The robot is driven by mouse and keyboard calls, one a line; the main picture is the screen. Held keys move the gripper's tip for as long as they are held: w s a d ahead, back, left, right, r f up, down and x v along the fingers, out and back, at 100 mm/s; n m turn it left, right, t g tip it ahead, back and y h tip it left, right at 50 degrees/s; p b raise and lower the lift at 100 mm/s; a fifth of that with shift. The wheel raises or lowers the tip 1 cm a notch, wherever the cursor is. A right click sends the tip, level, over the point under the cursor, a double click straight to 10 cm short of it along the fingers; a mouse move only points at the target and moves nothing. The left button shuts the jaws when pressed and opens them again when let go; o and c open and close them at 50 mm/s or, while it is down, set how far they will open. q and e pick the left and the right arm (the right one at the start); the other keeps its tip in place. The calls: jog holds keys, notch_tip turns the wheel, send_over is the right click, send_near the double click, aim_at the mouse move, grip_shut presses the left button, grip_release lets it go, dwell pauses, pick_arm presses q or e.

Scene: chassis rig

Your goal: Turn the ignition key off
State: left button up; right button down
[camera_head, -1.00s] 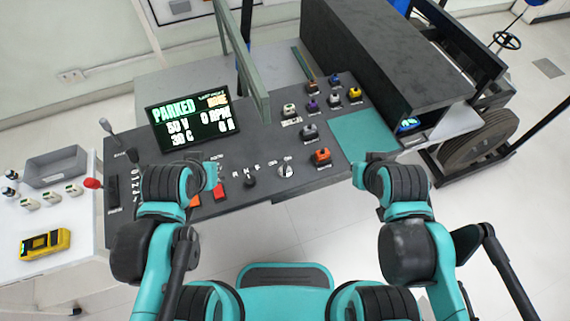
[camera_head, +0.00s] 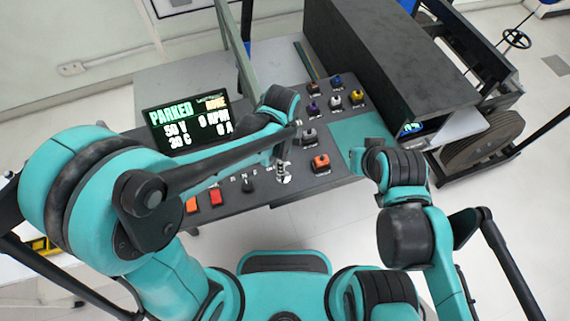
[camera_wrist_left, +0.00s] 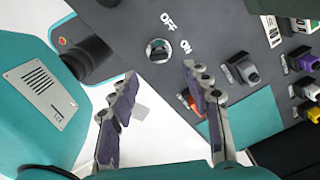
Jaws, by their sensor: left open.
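The ignition key switch (camera_wrist_left: 158,50) is a small round pale-ringed lock with a dark key, on the dark panel beside printed OFF and ON labels. The key looks roughly crosswise, but I cannot tell which label it points to. My left gripper (camera_wrist_left: 160,72) is open, with its two purple-grey fingers spread apart on either side below the switch in the wrist view. In the head view the left gripper (camera_head: 284,174) hangs over the switch area and hides most of it. My right arm is held at the panel's right; its fingers do not show.
The display (camera_head: 190,122) reads PARKED. Red and orange buttons (camera_head: 214,197) and a dark selector knob (camera_head: 248,186) lie left of the switch. An orange switch (camera_head: 320,162) and several coloured knobs lie to its right. A green upright bar (camera_head: 247,80) rises behind the panel.

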pick_arm(q)
jog(key=shift+d+f+m, duration=0.25)
jog(key=shift+f+m, duration=0.05)
jog(key=shift+f, duration=0.05)
notch_tip(320, 180, down, 8)
jog(key=b, duration=0.3)
jog(key=shift+r, duration=0.15)
grip_shut()
